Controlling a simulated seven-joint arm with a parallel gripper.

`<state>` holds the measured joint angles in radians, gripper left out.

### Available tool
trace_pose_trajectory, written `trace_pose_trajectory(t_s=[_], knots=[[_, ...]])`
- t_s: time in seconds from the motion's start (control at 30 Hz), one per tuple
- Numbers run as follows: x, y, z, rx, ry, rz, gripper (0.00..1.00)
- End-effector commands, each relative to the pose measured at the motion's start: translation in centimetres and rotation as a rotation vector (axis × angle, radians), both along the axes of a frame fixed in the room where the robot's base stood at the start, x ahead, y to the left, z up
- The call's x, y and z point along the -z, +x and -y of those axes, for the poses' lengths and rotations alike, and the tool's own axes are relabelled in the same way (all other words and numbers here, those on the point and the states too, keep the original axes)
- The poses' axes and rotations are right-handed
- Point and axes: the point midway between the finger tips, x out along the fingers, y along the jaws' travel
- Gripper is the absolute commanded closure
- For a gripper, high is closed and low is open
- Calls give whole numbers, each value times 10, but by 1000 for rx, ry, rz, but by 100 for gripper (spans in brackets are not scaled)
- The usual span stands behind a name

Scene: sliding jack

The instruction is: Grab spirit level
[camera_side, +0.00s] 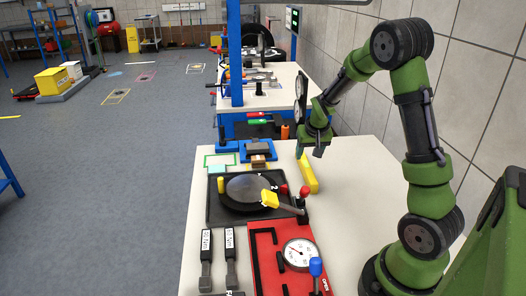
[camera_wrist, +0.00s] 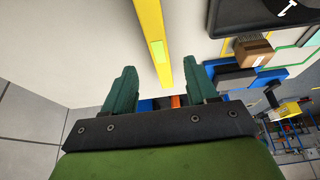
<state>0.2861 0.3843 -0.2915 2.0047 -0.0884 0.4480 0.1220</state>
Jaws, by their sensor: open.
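The spirit level is a yellow bar (camera_side: 308,174) lying on the white table, to the right of the black tray in the side view. In the wrist view the yellow spirit level (camera_wrist: 152,30) with a pale green vial runs down toward the gap between my fingers. My gripper (camera_side: 312,150) is above the far end of the level in the side view. In the wrist view my gripper (camera_wrist: 163,85) has its two green fingers wide apart, with nothing held between them. The end of the level nearest my gripper is hidden or ends around the fingers; contact cannot be told.
A black tray (camera_side: 214,212) with a round dark plate and a yellow-handled lever stands left of the level. A red panel (camera_side: 266,238) with a gauge is nearer. A brown block (camera_wrist: 254,53) and blue pieces lie beside. A tiled wall (camera_side: 350,50) rises at right. The near-right tabletop is clear.

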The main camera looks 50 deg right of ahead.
Motion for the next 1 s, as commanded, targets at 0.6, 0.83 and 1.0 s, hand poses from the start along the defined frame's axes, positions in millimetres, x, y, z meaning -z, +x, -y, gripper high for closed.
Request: trace_pose_trajectory(t_s=[0.6,0.83,1.0], knots=[[67,16,19,1,1,0,43],[71,18,19,-1,1,2,43],[71,18,19,-1,1,2,56]])
